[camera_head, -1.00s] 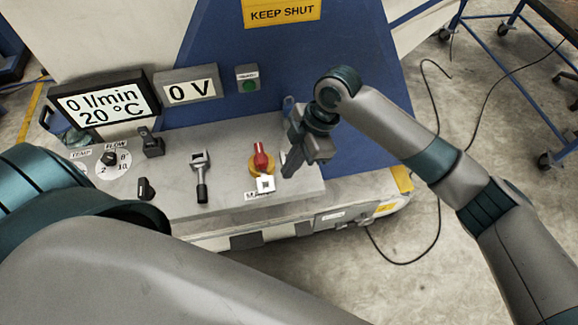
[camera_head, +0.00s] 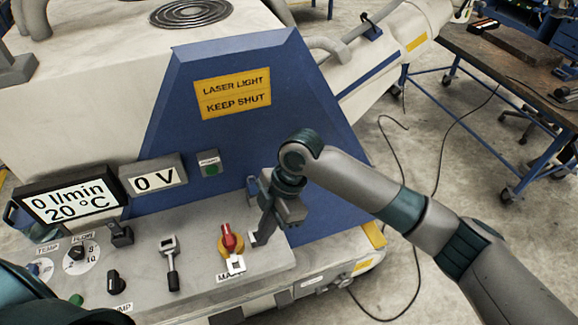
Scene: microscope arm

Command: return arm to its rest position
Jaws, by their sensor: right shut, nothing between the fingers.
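My right arm comes in from the right edge. Its gripper (camera_head: 262,238) is shut and empty, pointing down over the right part of the grey control panel (camera_head: 200,269). It is just right of the red and yellow main switch (camera_head: 230,240); whether it touches the panel I cannot tell. My left arm shows only as a dark teal part in the lower left corner, and its gripper is out of the picture.
The panel has a flow dial (camera_head: 80,253), a lever (camera_head: 171,262) and black knobs. Behind stand two displays (camera_head: 70,200) and a blue housing (camera_head: 230,140) with a yellow laser sign. A workbench (camera_head: 510,70) is at the upper right. Cables lie on the open floor between.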

